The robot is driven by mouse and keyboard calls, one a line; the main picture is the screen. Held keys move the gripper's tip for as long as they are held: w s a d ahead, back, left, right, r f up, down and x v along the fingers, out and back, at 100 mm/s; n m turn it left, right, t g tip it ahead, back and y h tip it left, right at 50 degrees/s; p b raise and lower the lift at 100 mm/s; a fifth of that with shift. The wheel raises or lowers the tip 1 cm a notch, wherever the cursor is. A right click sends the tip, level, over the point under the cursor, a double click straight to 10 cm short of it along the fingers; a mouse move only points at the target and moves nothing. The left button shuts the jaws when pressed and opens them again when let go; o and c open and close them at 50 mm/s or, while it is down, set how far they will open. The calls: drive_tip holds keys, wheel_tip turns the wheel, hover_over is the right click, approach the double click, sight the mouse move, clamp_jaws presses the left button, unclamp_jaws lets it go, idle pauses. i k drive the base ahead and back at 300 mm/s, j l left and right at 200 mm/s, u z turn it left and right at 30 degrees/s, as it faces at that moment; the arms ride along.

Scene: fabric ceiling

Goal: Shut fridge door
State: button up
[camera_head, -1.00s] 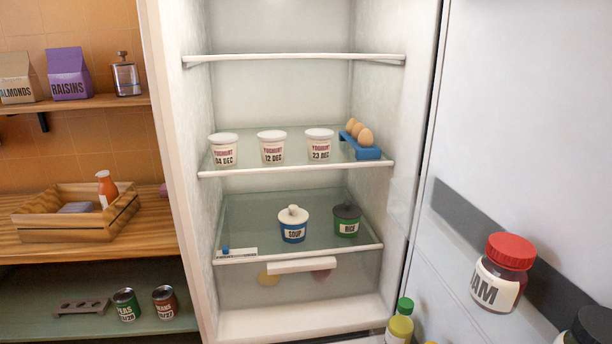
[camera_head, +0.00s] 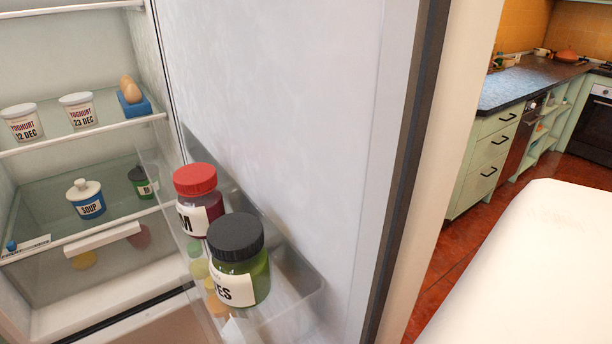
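The fridge door (camera_head: 290,110) stands open in the head view, its inner face towards me and its free edge with the dark seal (camera_head: 408,150) right of centre. Its shelf bin (camera_head: 305,300) holds a red-lidded jam jar (camera_head: 200,205) and a dark-lidded green jar (camera_head: 240,270). The fridge interior (camera_head: 70,55) shows at the left. A white rounded surface (camera_head: 530,270) at the lower right may be part of my arm; I cannot be sure. My gripper is not in view.
Inside the fridge are yoghurt tubs (camera_head: 78,110), eggs in a blue holder (camera_head: 132,97), a soup pot (camera_head: 86,198) and a drawer (camera_head: 100,238). Right of the door are a green kitchen counter (camera_head: 490,150), an oven (camera_head: 595,125) and some open red floor (camera_head: 450,250).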

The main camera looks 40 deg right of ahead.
sight(343, 128)
drive_tip(key=k+l, duration=0.2)
drive_tip(key=l, duration=0.25)
drive_tip(key=k+l+u, duration=0.1)
drive_tip(key=l, duration=0.35)
drive_tip(key=k+l, duration=0.55)
drive_tip(key=l, duration=0.3)
drive_tip(key=k+j+u, duration=0.2)
drive_tip(key=k+j, duration=0.4)
